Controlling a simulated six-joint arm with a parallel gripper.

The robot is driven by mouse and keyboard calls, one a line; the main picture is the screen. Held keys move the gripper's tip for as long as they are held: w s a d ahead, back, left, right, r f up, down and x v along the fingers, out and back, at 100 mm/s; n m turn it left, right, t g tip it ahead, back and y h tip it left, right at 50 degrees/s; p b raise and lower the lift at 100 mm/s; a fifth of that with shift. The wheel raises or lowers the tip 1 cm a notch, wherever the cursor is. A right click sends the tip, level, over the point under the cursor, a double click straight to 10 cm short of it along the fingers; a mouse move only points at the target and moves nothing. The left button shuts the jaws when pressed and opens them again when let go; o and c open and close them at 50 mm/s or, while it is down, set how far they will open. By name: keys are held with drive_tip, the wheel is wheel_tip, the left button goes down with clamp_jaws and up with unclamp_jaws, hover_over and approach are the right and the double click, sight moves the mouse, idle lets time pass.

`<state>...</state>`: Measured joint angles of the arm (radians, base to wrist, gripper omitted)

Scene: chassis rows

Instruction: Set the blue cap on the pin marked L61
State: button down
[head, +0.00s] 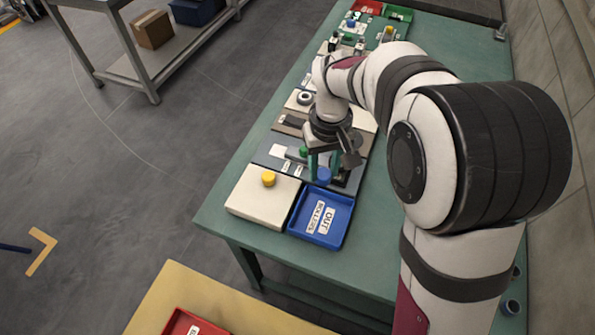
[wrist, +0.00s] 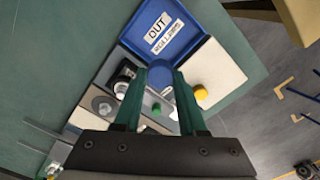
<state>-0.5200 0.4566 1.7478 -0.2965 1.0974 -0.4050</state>
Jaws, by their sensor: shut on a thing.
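My gripper (head: 324,172) is shut on the blue cap (head: 323,176), with one green finger on each side of it. In the wrist view the blue cap (wrist: 160,76) sits between the fingertips of my gripper (wrist: 160,83). The held cap appears above the grey panel (head: 268,160), near the blue tray; its exact height is hard to tell. Silvery pins (wrist: 121,88) show left of the fingers in the wrist view. Small white labels lie on the panel, but their text is too small to read, so I cannot tell which pin is L61.
A blue tray (head: 345,214) marked OUT lies at the bench's near end. A cream block (head: 245,199) with a yellow cap (head: 268,178) is left of it. A green cap (head: 303,152) is close to my fingers. More panels and red and green bins continue up the green bench (head: 222,192).

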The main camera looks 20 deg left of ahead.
drive_tip(key=w, duration=0.7)
drive_tip(key=w+d+r, duration=0.1)
drive_tip(key=w, duration=0.2)
drive_tip(key=shift+w, duration=0.15)
drive_tip(key=shift+w+f, duration=0.2)
drive_tip(key=shift+f, duration=2.55)
drive_tip(key=shift+c, duration=2)
unclamp_jaws()
wheel_tip(320, 180, up, 16)
